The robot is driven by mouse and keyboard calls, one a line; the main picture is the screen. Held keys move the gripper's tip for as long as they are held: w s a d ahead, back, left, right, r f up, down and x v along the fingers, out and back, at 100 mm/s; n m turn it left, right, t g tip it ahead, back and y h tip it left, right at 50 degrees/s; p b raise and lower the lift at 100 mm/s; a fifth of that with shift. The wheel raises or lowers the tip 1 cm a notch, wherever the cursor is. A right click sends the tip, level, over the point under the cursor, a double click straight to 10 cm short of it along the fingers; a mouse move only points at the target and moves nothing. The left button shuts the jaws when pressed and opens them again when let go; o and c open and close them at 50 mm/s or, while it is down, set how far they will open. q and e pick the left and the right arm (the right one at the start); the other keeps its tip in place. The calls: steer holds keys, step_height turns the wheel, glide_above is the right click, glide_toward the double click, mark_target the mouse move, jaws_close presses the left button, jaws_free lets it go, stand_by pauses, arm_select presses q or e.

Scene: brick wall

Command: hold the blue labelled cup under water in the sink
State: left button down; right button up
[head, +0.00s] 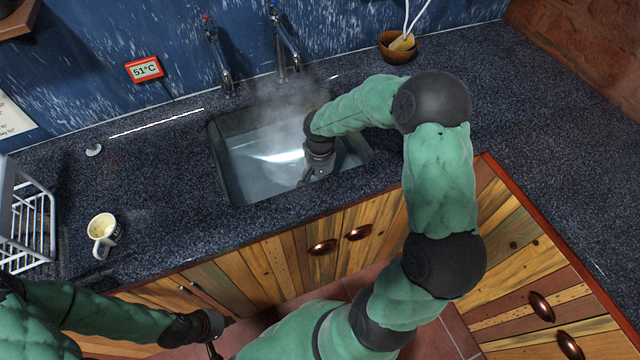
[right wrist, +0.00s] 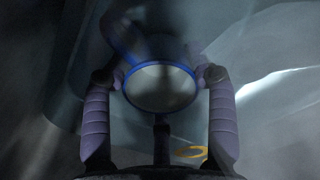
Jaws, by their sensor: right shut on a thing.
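The sink (head: 222,165) holds cloudy, shiny water. My right gripper (head: 307,178) reaches down into it, its fingertips hard to make out in the head view. In the right wrist view, my right gripper (right wrist: 160,78) has its two fingers on either side of a round cup with a blue rim (right wrist: 160,88), shut on it. A blue handle shows at the cup's upper left. The cup's label is not visible, and the arm hides the cup in the head view. My left gripper (head: 212,335) hangs in front of the cabinets at lower left, its fingers mostly cut off.
Two taps (head: 218,60) rise behind the sink. A sign (head: 145,68) reads 51°C. A wooden bowl (head: 397,50) stands behind right. A yellow ring (right wrist: 191,152) shows near the cup.

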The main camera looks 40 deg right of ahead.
stand_by(0.3)
step_height(320, 180, up, 20)
steer(key=p, duration=1.4)
steer(key=shift+p, duration=0.35)
steer(key=shift+s, duration=0.1)
